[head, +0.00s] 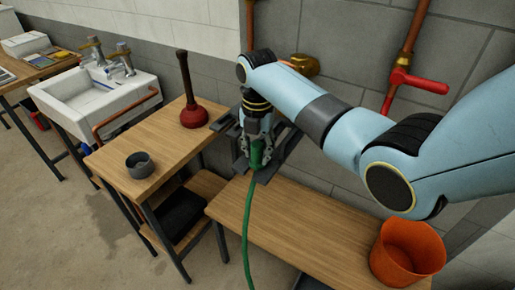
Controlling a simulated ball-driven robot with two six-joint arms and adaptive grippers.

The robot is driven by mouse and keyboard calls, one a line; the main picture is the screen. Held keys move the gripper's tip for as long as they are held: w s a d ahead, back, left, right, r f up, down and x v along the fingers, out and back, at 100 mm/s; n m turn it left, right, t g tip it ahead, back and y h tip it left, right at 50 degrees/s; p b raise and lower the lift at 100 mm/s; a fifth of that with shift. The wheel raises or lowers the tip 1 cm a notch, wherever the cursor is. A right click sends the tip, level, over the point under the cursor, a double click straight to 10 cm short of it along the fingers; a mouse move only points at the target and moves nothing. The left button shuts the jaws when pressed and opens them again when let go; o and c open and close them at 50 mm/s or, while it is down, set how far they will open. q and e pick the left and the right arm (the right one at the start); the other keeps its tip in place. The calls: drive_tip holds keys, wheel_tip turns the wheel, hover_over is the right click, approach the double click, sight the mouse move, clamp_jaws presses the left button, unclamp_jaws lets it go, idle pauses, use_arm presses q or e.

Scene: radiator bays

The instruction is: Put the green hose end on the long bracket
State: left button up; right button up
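The green hose end (257,154) is between the fingers of my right gripper (257,150), which points down and is shut on it. The green hose (247,215) hangs from there across the bench front and out of the picture at the bottom. A dark metal bracket (287,147) sticks out right beside the gripper, with a part reaching below the hose end. I cannot tell whether the hose end touches it. Another dark bracket part (221,122) shows left of the gripper. The gripper and arm hide much of the brackets. My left gripper is out of view.
A wooden bench (300,230) lies below, with an orange bucket (405,252) at its right. A side table (165,145) holds a red plunger (193,114) and a grey cup (140,164). A red-handled valve (420,82) and copper pipes are on the wall. A sink (95,100) stands left.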

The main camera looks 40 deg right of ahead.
sight(258, 144)
drive_tip(key=o, duration=0.4)
wheel_tip(258, 144, up, 12)
drive_tip(key=shift+r+b, duration=0.15)
drive_tip(key=shift+b, duration=0.2)
idle(0.5)
